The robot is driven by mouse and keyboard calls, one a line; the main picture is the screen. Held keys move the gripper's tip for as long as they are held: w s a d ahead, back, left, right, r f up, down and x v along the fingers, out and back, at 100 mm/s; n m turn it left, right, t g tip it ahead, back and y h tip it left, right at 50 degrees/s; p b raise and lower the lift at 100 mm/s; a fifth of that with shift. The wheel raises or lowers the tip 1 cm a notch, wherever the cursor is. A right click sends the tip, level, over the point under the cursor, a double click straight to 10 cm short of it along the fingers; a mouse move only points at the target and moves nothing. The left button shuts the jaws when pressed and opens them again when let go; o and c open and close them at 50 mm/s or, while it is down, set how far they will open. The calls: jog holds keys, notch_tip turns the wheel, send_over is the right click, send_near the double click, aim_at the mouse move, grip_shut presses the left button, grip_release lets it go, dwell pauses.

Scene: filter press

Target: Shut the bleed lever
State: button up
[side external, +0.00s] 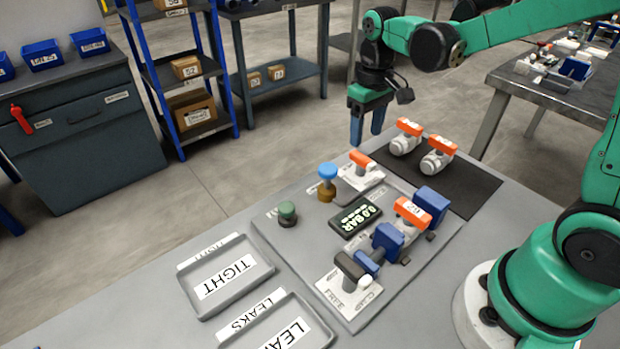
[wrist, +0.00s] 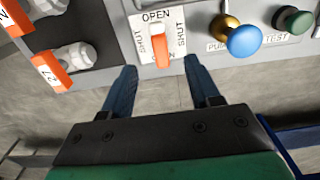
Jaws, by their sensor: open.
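The bleed lever, an orange handle (wrist: 160,48) on a white plate marked OPEN and SHUT, is on the panel in the wrist view. Its handle lies along the OPEN direction, with SHUT printed on both sides. It also shows in the side external view as an orange handle (side external: 362,159) at the panel's far end. My gripper (side external: 367,138) is open and empty, its blue fingers pointing down above and just beyond the lever. In the wrist view, my gripper (wrist: 160,66) has one finger on each side of the handle's near end, with no visible contact.
A blue knob (side external: 327,170) and a green knob (side external: 287,209) stand left of the lever. A 0.0 BAR display (side external: 355,217) lies nearer. Orange-handled valves (side external: 437,157) rest on a dark mat (side external: 470,185) at right. TIGHT (side external: 262,268) and LEAKS trays (side external: 325,325) lie at front left.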

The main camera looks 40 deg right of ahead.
aim_at(363, 157)
jog(key=shift+f, duration=2.65)
grip_shut()
